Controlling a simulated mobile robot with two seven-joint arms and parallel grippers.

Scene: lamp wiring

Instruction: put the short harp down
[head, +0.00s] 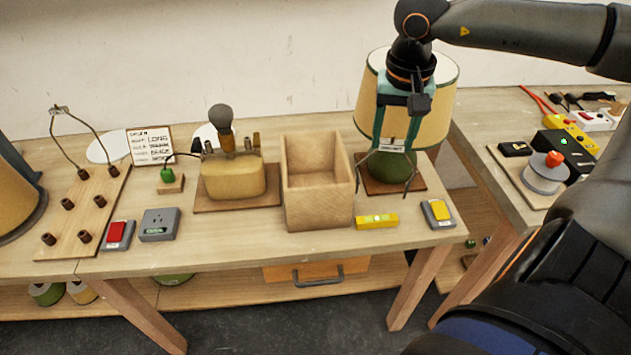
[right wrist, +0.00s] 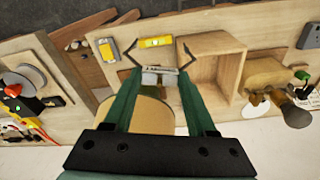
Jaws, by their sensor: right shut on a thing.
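My right gripper (head: 392,125) points down and is shut on the top fitting of a bent-wire harp (head: 408,180). In the right wrist view, the harp (right wrist: 188,52) spreads its two wire legs past the fingertips (right wrist: 158,82). The harp appears in front of a dark green rounded lamp base (head: 398,162) on a wooden mat (head: 415,186); contact is unclear. Another wire harp (head: 64,112) stands in a wooden peg board (head: 88,212) with several brown sockets at the left. My left gripper is not in view.
An open wooden box (head: 318,214) stands left of the harp. A yellow level (head: 377,221) and a yellow switch (head: 438,213) lie in front. A cream shade (head: 440,100) is behind my gripper. A tan lamp base (head: 233,180) and written card (head: 150,146) stand farther left.

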